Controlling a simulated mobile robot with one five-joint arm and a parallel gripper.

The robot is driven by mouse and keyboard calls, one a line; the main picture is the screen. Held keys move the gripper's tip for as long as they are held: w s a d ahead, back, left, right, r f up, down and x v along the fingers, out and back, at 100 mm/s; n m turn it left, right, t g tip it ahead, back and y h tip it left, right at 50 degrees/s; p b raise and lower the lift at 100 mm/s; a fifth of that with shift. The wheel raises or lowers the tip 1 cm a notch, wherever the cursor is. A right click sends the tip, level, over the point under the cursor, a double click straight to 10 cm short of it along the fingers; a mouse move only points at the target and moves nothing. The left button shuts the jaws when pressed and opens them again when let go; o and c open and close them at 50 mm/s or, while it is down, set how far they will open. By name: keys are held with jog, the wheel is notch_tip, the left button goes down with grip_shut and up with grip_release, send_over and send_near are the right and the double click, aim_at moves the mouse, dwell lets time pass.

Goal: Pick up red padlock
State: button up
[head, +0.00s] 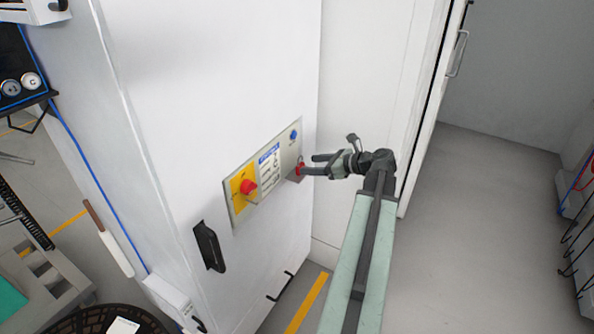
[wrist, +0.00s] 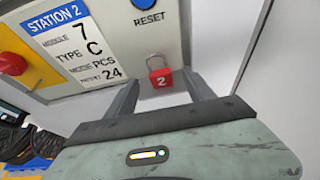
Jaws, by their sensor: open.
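The red padlock (wrist: 160,78) hangs by its grey shackle at the lower edge of the station panel, below the blue RESET button, and bears the number 2. In the head view it is a small red patch (head: 300,168) at the panel's right end, partly covered by my gripper. My gripper (head: 304,166) is open, its fingers pointing at the panel. In the wrist view its two fingers (wrist: 163,84) stand one on each side of the padlock, with gaps between. I cannot tell whether either finger touches it.
The panel (head: 238,213) is on a white cabinet (head: 200,100) and carries a red rotary switch (head: 248,187) on yellow and a blue button (head: 293,134). A black handle (head: 209,246) sticks out at lower left. Open grey floor (head: 480,230) lies to the right.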

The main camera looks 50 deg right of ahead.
aim_at(302, 165)
jog(key=b+x, duration=0.2)
jog(key=x, duration=0.3)
jog(key=shift+f, duration=0.15)
grip_shut()
jog(key=shift+s, duration=0.1)
notch_tip(302, 165, up, 8)
jog(key=p, duration=0.7)
jog(key=shift+s+p, duration=0.15)
jog(key=shift+p, duration=0.25)
jog(key=s+d, duration=0.2)
jog(key=s, duration=0.7)
jog(key=s+d, duration=0.2)
jog(key=s, duration=0.8)
jog(key=shift+d+f+b, duration=0.3)
jog(key=shift+f+b, duration=0.05)
jog(key=shift+b, duration=0.05)
